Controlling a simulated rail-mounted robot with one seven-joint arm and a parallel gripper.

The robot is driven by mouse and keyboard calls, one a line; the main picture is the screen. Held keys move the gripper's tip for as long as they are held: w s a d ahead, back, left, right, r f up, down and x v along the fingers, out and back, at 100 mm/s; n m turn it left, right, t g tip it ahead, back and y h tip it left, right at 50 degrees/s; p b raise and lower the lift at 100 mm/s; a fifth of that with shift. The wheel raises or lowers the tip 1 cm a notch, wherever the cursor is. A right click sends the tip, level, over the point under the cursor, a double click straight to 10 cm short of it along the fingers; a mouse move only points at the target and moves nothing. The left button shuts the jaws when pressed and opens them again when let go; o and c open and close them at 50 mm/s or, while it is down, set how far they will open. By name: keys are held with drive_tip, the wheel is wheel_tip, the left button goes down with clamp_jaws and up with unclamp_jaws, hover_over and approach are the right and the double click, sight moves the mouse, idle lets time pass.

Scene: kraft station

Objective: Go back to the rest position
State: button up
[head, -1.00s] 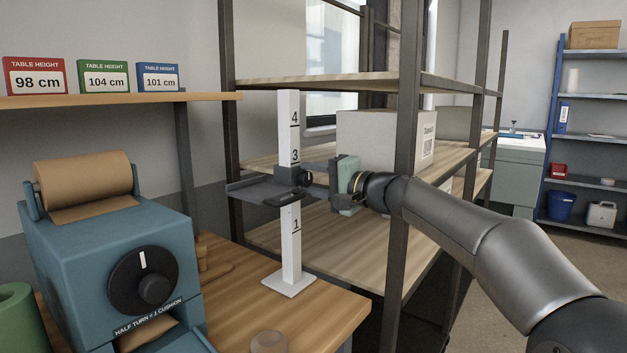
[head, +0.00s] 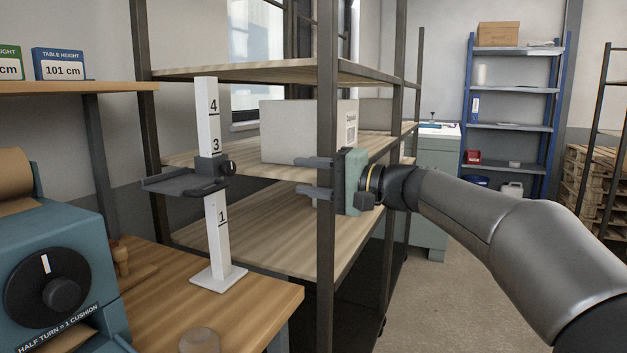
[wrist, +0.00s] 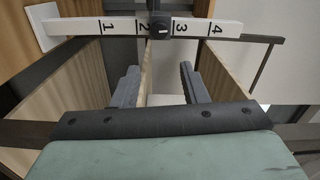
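My gripper (head: 316,177) points left in the head view, in front of the rack's near upright. Its two dark fingers are apart with nothing between them; the wrist view shows the open fingers (wrist: 160,88) too. A white numbered post (head: 215,236) stands upright on the wooden bench to the left of my gripper, with a clear gap between. A dark sliding shelf (head: 185,180) with a knob sits on the post at about mark 2. In the wrist view the post (wrist: 100,27) lies across the top, beyond my fingertips.
A metal rack with wooden shelves (head: 270,225) stands close behind my gripper, holding a white box (head: 290,130). A teal paper dispenser (head: 60,270) is on the wooden bench (head: 255,300) at left. Open floor (head: 440,300) lies to the right, before a blue shelf unit (head: 512,125).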

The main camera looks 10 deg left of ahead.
drive_tip(key=shift+s+d, duration=0.15)
drive_tip(key=shift+d, duration=0.25)
